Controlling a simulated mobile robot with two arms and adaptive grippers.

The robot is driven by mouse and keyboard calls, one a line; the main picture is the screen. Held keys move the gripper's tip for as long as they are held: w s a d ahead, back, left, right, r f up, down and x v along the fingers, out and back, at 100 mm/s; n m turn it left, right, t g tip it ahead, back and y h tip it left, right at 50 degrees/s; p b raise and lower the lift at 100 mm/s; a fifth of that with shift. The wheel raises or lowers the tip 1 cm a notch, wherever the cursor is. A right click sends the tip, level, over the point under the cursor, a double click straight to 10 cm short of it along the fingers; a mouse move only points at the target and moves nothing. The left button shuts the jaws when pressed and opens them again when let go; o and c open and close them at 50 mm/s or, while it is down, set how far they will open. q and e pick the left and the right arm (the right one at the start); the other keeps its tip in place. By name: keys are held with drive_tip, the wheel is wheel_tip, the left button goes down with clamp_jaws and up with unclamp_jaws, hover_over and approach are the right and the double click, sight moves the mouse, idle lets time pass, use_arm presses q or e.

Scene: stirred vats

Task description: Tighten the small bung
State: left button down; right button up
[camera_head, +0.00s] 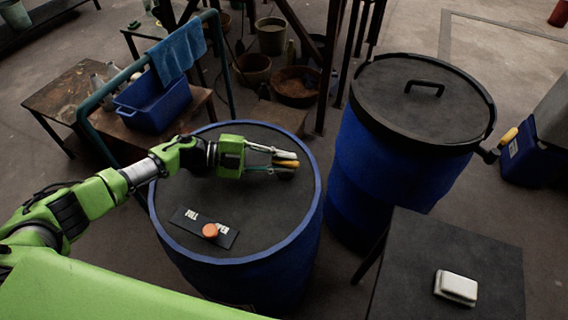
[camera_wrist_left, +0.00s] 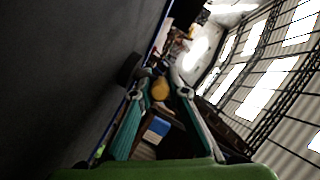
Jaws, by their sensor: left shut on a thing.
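The blue drum (camera_head: 268,268) with a dark lid stands in the middle of the head view. My left gripper (camera_head: 287,164) reaches over the lid's far right part, low and near the rim. It is shut on a small yellow piece, which shows between the fingertips in the left wrist view (camera_wrist_left: 160,89). A dark round piece (camera_wrist_left: 128,69) sits on the lid beside it, and also shows in the head view (camera_head: 286,175). I take these two as the small bung, though the fingers partly hide it. My right gripper is out of view.
A dark plate with white lettering (camera_head: 188,219) and an orange cap (camera_head: 210,230) lies on the lid's near part. A taller blue drum (camera_head: 370,170) stands close right. A dark table (camera_head: 455,255) holds a white block (camera_head: 456,288). A teal rail (camera_head: 105,145) stands left.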

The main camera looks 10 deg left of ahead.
sight(284, 160)
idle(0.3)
use_arm(q)
drive_tip(key=c, duration=2)
unclamp_jaws()
drive_tip(key=shift+o, duration=0.2)
wheel_tip(284, 160, up, 9)
drive_tip(key=shift+r, duration=0.2)
drive_tip(key=shift+s+r, duration=0.15)
drive_tip(key=shift+r, duration=0.3)
drive_tip(key=shift+f, duration=0.15)
